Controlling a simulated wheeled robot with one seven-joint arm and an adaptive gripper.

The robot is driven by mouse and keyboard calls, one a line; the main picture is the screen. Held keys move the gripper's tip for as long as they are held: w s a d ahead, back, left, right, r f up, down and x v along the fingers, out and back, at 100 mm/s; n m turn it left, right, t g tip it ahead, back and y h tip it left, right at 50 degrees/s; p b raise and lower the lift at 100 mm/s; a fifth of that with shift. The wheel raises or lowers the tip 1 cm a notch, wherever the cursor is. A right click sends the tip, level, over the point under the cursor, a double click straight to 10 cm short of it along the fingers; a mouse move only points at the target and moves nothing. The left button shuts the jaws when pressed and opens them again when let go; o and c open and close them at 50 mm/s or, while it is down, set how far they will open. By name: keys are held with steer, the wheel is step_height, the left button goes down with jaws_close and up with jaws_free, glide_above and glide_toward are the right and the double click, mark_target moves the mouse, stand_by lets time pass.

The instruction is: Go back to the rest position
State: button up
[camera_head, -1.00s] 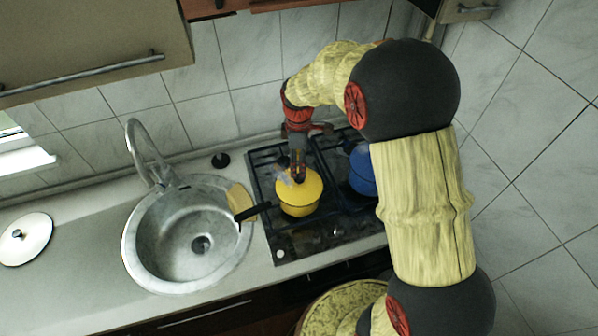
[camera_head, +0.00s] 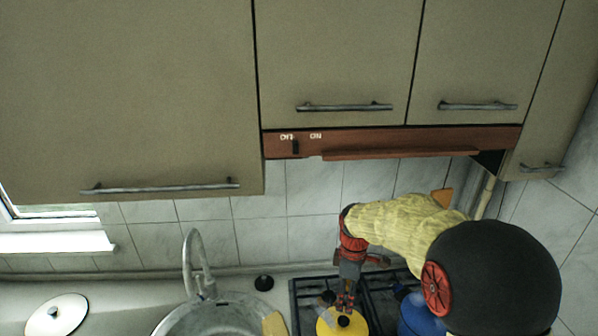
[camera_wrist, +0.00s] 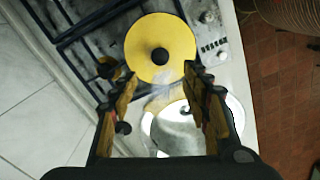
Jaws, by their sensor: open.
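My gripper (camera_head: 346,302) is over the yellow pot (camera_head: 352,326) on the hob in the head view. In the wrist view the open fingers of my gripper (camera_wrist: 160,100) point toward the yellow lid (camera_wrist: 160,30) with its black knob. Nothing is between the fingers, and the knob lies just beyond the fingertips. The lower part of the pot is cut off by the head view's bottom edge.
A blue pot (camera_head: 418,314) stands right of the yellow one. The sink (camera_head: 212,318) with its tall tap (camera_head: 190,260) is to the left. A white lid (camera_head: 56,316) lies on the far-left counter. A brown-fronted hood (camera_head: 400,142) and wall cupboards (camera_head: 340,60) hang above.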

steer(key=s+r+m+t+b, duration=0.2)
steer(key=s+m+b, duration=0.4)
steer(key=s, duration=0.7)
steer(key=s+r+m+t+b, duration=0.2)
steer(key=s+m+b, duration=0.5)
steer(key=s, duration=0.5)
steer(key=shift+s+t+b, duration=0.35)
steer(key=shift+t+b, duration=0.55)
steer(key=shift+b, duration=0.05)
